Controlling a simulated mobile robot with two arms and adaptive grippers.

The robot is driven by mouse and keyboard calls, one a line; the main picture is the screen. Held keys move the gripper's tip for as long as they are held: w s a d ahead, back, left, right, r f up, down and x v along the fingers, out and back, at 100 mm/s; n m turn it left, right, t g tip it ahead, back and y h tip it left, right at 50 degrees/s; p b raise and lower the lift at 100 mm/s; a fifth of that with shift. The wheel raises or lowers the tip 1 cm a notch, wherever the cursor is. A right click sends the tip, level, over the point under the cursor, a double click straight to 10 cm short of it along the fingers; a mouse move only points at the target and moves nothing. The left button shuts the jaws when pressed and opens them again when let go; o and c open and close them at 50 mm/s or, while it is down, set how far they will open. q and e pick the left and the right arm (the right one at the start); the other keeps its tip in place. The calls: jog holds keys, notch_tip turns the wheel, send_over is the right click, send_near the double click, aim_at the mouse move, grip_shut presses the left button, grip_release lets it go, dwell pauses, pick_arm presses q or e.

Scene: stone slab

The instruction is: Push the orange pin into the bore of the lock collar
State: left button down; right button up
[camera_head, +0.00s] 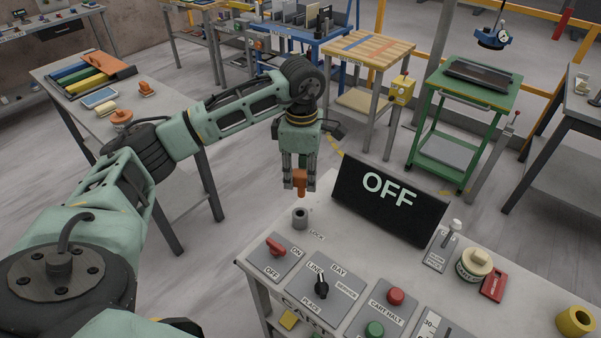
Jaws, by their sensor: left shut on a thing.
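My left gripper (299,181) points down near the left back corner of the slab and is shut on the orange pin (300,182). The pin hangs between the fingers, and its lower end shows below the fingertips. The lock collar (300,217) is a short grey cylinder with a dark bore in its top, standing on the slab by the LOCK label. In the picture the pin is just above the collar, with a visible gap between them. The fingers partly hide the pin. My right gripper is not in view.
A black OFF sign (389,200) stands right of the collar. A red-handled switch (277,247), a selector knob (321,286) and a red button (395,296) sit in front on the slab (500,315). A yellow ring (575,320) lies at the far right.

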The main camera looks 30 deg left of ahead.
aim_at(300, 190)
pick_arm(q)
jog(key=shift+a, duration=0.2)
jog(key=shift+f+b, duration=0.55)
jog(key=shift+f, duration=0.05)
notch_tip(300, 190, down, 3)
jog(key=b, duration=0.2)
jog(key=shift+f+b, duration=0.1)
jog(key=shift+b, duration=0.2)
jog(key=shift+f+b, duration=0.4)
jog(key=shift+f, duration=0.3)
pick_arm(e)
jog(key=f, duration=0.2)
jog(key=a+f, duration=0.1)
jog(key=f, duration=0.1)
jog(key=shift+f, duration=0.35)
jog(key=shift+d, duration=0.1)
pick_arm(q)
jog(key=shift+b, duration=0.45)
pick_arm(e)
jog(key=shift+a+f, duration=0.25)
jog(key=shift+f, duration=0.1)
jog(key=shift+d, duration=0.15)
